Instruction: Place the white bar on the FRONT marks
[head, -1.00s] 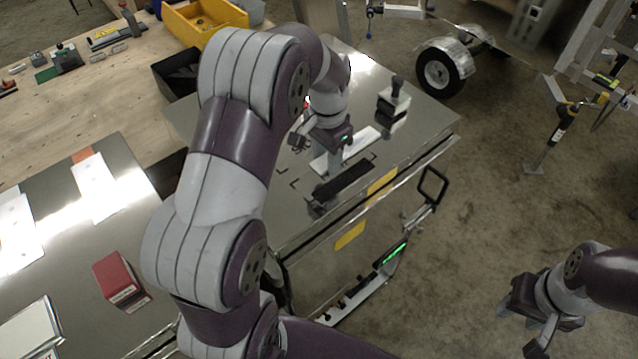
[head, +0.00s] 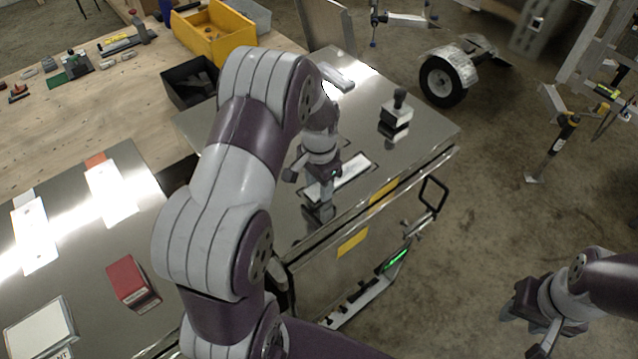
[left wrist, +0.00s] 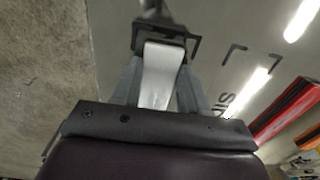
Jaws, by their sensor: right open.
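The white bar (head: 352,178) is at the near edge of the shiny metal tabletop (head: 440,125); dark lines or shadow run around it. My left gripper (head: 322,188) is over its left part. In the left wrist view the white bar (left wrist: 160,75) lies between the two fingers, which look closed on its sides. A dark frame-like outline surrounds its far end; I cannot tell whether the bar touches the top. Another corner mark (left wrist: 235,50) with partly hidden lettering shows to the right. The FRONT lettering is not readable. My right gripper (head: 524,328) is open and empty over the floor.
A black-knobbed block (head: 397,112) stands on the top, right of the bar. A black bin (head: 190,82) and yellow bin (head: 213,35) stand behind on the wooden bench. A red box (head: 132,282) sits on the left metal top. A trailer wheel (head: 442,82) stands beyond.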

